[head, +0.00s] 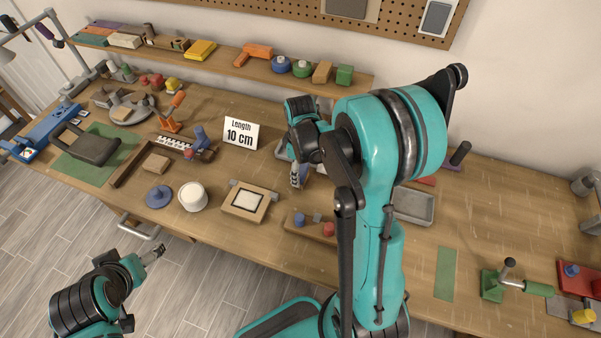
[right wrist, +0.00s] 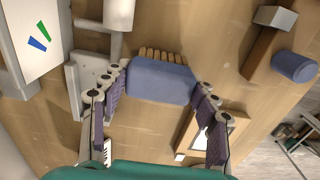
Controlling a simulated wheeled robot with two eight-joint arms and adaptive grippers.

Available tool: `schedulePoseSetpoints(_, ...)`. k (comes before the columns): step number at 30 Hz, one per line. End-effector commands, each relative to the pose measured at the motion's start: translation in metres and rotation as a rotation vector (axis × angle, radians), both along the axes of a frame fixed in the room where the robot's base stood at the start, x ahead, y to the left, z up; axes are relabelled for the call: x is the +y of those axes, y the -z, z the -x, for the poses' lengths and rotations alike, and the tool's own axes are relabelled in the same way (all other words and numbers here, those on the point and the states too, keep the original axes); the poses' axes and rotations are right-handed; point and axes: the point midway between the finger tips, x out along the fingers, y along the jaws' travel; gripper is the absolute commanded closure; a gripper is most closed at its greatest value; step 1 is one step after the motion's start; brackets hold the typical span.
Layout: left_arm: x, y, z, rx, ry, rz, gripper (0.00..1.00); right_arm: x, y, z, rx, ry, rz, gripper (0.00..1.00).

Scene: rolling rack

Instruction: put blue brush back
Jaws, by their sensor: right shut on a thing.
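The blue brush (right wrist: 160,82) has a blue block body and a row of tan bristles at its far edge in the right wrist view. My right gripper (right wrist: 156,98) is shut on it, with one finger at each end of the body. In the head view my right gripper (head: 298,176) is over the middle of the bench, and the brush is mostly hidden there by the fingers and arm. I cannot tell whether the brush touches the bench. My left gripper (head: 153,254) is off the front of the bench, away from the brush; its jaw opening is unclear.
A grey fixture (right wrist: 90,82) is close to the left finger. A wooden block with coloured pegs (head: 312,229) and a framed wooden box (head: 247,201) are near the front edge. A grey tray (head: 414,206) is right of my arm. A length sign (head: 241,133) stands behind. The right bench has free room.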

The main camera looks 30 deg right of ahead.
Motion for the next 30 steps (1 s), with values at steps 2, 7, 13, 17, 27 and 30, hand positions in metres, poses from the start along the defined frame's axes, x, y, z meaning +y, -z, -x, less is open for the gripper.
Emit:
schedulePoseSetpoints(2, 0.0, 0.003, 0.0, 0.0, 0.0, 0.0, 0.2, 0.0, 0.008, 0.0, 0.0, 0.0, 0.0, 0.72)
schedulePoseSetpoints(7, 0.0, 0.002, 0.0, 0.0, 0.0, 0.0, 0.2, 0.0, 0.006, 0.0, 0.0, 0.0, 0.0, 0.72)
schedulePoseSetpoints(13, 0.0, 0.007, 0.0, 0.0, 0.0, 0.0, 0.2, 0.0, 0.011, 0.0, 0.0, 0.0, 0.0, 0.38)
schedulePoseSetpoints(17, 0.0, 0.005, 0.0, 0.0, 0.0, 0.0, 0.2, 0.0, 0.01, 0.0, 0.0, 0.0, 0.0, 0.2)
schedulePoseSetpoints(27, 0.0, 0.0, 0.0, 0.0, 0.0, 0.0, 0.2, 0.0, 0.005, 0.0, 0.0, 0.0, 0.0, 0.2)
schedulePoseSetpoints(30, 0.0, -0.004, 0.0, 0.0, 0.0, 0.0, 0.2, 0.0, -0.009, 0.0, 0.0, 0.0, 0.0, 0.2)
